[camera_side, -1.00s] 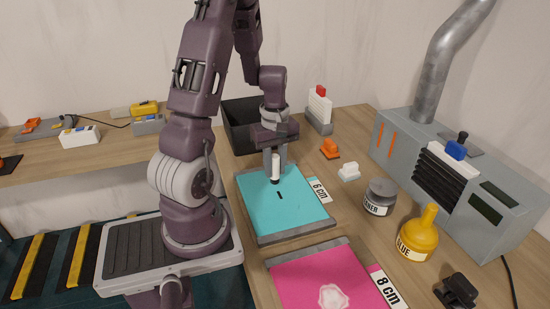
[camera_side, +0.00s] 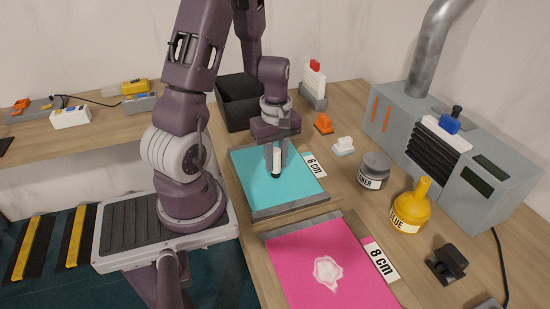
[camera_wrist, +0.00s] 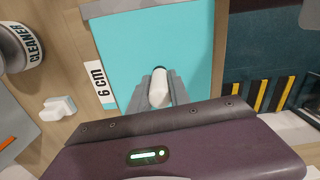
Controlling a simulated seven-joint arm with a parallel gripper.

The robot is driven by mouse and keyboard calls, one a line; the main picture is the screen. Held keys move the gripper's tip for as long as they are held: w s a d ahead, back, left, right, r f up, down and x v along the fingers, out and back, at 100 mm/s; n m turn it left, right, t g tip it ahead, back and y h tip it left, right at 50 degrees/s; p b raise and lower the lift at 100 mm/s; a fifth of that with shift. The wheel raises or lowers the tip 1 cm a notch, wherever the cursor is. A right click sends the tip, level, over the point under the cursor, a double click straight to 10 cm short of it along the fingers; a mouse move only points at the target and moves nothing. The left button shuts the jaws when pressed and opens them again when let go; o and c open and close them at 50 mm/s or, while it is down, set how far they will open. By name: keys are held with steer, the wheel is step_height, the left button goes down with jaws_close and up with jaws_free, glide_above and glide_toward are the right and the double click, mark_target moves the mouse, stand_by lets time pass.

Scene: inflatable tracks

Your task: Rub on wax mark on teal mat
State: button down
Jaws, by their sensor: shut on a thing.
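The teal mat (camera_side: 301,186) lies in a grey frame on the table, with a "6 cm" label (camera_side: 315,166) on its right edge. It also shows in the wrist view (camera_wrist: 130,40). My gripper (camera_side: 276,164) is over the middle of the mat, shut on a white stick with a dark tip (camera_side: 277,162). The stick is upright, and its dark tip is at or just above the mat; I cannot tell if it touches. The stick also shows between the fingers in the wrist view (camera_wrist: 158,90). The dark mark on the mat is hidden now, near the stick's tip.
A pink mat (camera_side: 298,260) with a pale patch lies in front, labelled "8 cm". To the right stand a cleaner jar (camera_side: 374,171), a yellow glue bottle (camera_side: 409,208), a white block (camera_side: 344,147) and an orange block (camera_side: 324,124). A black bin (camera_side: 238,103) stands behind.

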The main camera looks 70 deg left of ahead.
steer(key=shift+w+a, duration=0.1)
steer(key=shift+a, duration=2.55)
steer(key=shift+w+d, duration=0.25)
steer(key=shift+w, duration=0.05)
steer(key=shift+s+d, duration=0.1)
steer(key=shift+d, duration=2.95)
steer(key=shift+a, duration=3.2)
step_height(320, 180, up, 8)
